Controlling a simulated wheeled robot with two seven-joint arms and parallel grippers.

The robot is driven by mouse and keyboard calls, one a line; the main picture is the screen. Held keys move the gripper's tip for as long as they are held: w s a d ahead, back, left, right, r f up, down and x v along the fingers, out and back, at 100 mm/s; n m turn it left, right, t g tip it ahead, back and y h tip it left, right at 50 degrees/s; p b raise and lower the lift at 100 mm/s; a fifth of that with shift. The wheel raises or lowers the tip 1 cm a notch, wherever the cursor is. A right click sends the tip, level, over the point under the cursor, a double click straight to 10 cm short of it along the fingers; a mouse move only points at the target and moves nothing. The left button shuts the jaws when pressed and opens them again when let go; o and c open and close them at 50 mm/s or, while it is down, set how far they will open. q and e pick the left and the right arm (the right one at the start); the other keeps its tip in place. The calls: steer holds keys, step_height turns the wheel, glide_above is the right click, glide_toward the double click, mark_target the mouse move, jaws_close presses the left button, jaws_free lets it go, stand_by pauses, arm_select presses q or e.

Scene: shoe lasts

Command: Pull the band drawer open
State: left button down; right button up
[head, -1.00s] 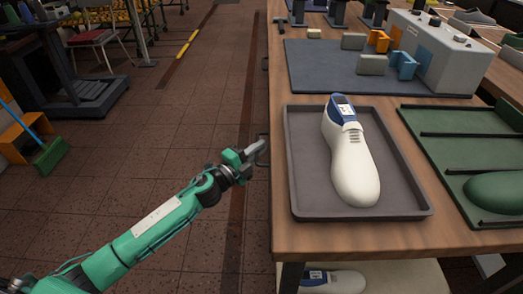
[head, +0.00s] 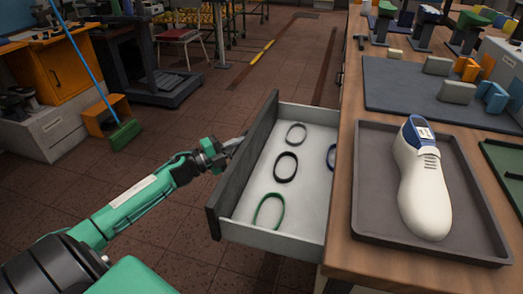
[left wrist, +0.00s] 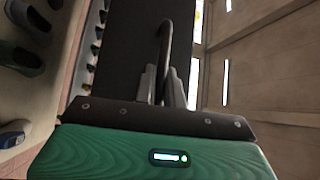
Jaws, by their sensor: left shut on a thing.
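The band drawer (head: 262,178) stands pulled out from the left side of the wooden bench (head: 342,190). Its dark front panel (head: 246,165) faces left, and its pale inside shows. My left gripper (head: 232,146) is at the outer side of the front panel. In the left wrist view its fingers (left wrist: 166,85) are shut on the dark drawer handle (left wrist: 166,42). My right gripper is not in view.
A grey tray (head: 366,222) on the bench holds a white shoe last (head: 424,190) with a blue top. A blue-grey mat (head: 400,95) with small blocks lies behind it. The tiled floor left of the drawer is free near my arm; a green broom (head: 124,134) stands farther left.

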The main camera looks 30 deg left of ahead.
arm_select(q)
steer(key=s+a, duration=0.1)
steer(key=a, duration=0.5)
steer(key=shift+s, duration=0.35)
steer(key=c, duration=1.8)
jaws_free()
steer(key=shift+o, duration=0.2)
steer(key=shift+d, duration=0.1)
